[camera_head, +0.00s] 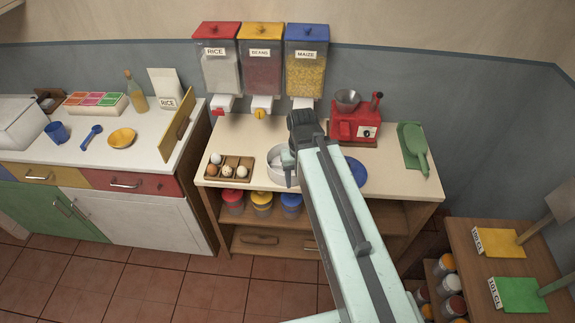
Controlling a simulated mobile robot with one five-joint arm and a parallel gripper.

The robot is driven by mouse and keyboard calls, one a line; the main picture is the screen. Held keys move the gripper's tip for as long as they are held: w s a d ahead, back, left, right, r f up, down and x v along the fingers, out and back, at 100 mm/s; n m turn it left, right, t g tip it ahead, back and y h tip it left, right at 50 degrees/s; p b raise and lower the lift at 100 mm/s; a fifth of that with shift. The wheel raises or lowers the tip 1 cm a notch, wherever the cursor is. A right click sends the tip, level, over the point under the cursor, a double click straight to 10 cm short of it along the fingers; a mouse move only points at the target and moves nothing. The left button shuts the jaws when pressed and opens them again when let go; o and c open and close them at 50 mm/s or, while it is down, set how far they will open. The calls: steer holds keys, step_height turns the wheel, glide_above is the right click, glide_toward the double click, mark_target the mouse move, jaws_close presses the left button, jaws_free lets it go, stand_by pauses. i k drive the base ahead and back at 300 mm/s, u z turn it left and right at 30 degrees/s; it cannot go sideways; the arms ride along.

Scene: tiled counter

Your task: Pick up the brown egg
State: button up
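A brown egg (211,170) sits in the front left compartment of a small wooden egg tray (248,160) on the cream counter.
A red machine with a metal bowl (355,122), a blue plate (359,172) and a green scoop (413,140) stand right of my arm. Dispensers (262,75) hang behind. A yellow board (176,126) leans left.

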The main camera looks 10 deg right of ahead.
mark_target(212, 170)
steer(key=u, duration=1.9)
steer(key=i, duration=1.1)
steer(key=z, duration=0.05)
